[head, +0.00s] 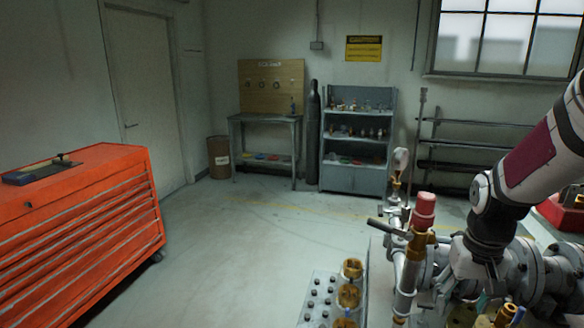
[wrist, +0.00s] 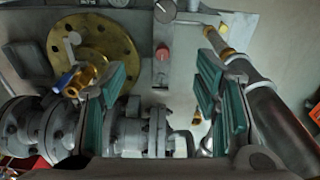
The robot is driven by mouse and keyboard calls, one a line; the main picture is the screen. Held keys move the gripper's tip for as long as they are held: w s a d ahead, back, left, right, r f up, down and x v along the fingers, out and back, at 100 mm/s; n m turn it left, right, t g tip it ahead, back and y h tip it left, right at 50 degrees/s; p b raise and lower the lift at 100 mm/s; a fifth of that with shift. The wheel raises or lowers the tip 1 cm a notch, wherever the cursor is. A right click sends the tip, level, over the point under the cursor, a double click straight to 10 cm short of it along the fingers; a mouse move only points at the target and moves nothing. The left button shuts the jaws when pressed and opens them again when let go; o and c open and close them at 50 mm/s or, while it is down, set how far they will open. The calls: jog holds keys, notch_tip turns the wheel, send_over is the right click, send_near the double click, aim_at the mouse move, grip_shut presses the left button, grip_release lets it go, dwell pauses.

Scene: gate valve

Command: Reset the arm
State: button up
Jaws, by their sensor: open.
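My gripper (wrist: 163,88) is open in the wrist view, with two teal-padded fingers spread apart and nothing held between them. It hangs over the valve assembly. Grey flanged pipework (wrist: 60,125) runs under the left finger. A brass valve with a blue handle (wrist: 85,80) lies close beside that finger, in front of a round brass flange (wrist: 95,45). In the head view my arm comes in from the right and reaches down to the grey flanged pipework (head: 530,270); the fingertips are hard to make out there. A red-capped brass fitting (head: 424,212) stands left of the arm.
A gauge (head: 400,158) stands up behind the red cap. A pipe with brass fittings (wrist: 228,38) passes near the right finger. An orange tool chest (head: 90,225) stands left; the floor (head: 240,245) between is clear.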

jog(key=s+a+r+n+t, duration=0.2)
jog(key=s+a+r+t, duration=0.2)
jog(key=s+a+r, duration=0.9)
jog(key=s+r, duration=0.2)
jog(key=s, duration=0.1)
jog(key=shift+s+a+n+y, duration=0.3)
jog(key=shift+s, duration=0.1)
